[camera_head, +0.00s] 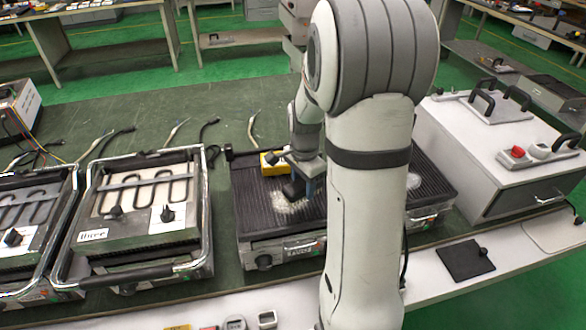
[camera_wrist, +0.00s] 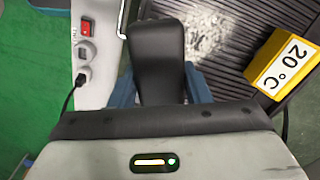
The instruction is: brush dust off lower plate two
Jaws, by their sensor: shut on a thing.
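A dark ribbed lower plate (camera_head: 250,195) lies on a metal appliance on the table, partly hidden by my arm. A pale dust patch (camera_head: 285,208) lies on it, and dust also shows in the wrist view (camera_wrist: 205,35). My gripper (camera_head: 308,182) is over this plate. Its blue fingers, in the wrist view (camera_wrist: 160,88), are shut on a black brush (camera_wrist: 158,50). The dark brush (camera_head: 293,190) is low at the dust patch; I cannot tell whether its bristles touch the plate. A yellow block (camera_head: 272,163), labelled 20 °C in the wrist view (camera_wrist: 287,62), stands at the plate's back.
Right of my arm is more ribbed plate (camera_head: 432,180) with another pale patch (camera_head: 414,181). Appliances with heating coils (camera_head: 140,195) stand left. A white box (camera_head: 515,150) with a red button is right. Cables lie behind; the green tabletop (camera_head: 200,105) further back is clear.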

